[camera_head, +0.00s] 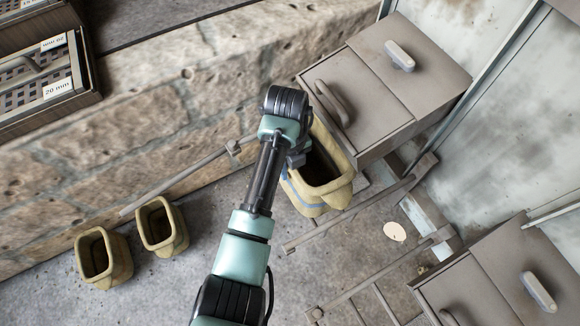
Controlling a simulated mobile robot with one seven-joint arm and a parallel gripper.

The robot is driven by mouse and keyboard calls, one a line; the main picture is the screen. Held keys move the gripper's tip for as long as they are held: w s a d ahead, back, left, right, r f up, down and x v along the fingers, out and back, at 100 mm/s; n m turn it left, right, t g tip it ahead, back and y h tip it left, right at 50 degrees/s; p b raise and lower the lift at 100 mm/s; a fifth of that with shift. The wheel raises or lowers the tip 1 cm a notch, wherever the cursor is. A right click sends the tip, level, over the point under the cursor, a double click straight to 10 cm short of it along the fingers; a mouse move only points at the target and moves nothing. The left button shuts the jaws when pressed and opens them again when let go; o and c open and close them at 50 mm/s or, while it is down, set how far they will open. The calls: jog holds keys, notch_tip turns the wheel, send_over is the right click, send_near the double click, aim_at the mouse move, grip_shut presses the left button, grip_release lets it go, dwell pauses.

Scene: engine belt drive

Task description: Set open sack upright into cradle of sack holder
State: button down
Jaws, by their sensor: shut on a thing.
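The open sack (339,195) is tan-yellow with a blue band low on its side. It stands roughly upright with its wide mouth facing up, right of my forearm and against the grey drawer box. My gripper (297,159) is shut on the sack's left rim; the wrist hides much of the fingers and that rim. A grey metal frame with rails (352,217) runs beside and behind the sack. It may be the sack holder; I cannot tell whether the sack rests in its cradle, as its base is hidden.
Two smaller open tan sacks (104,258) (162,226) stand on the floor at left. A drawer box (425,70) is close behind the sack, and another (470,290) is at lower right. A stone wall (150,110) runs behind. A pale disc (395,231) lies at right.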

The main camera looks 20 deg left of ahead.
jog(key=shift+f, duration=0.15)
jog(key=c, duration=0.7)
grip_release()
notch_tip(320, 180, up, 12)
jog(key=p, duration=0.2)
jog(key=shift+s+a+r+p, duration=0.1)
jog(key=shift+a+r+p, duration=0.1)
jog(key=shift+p, duration=0.1)
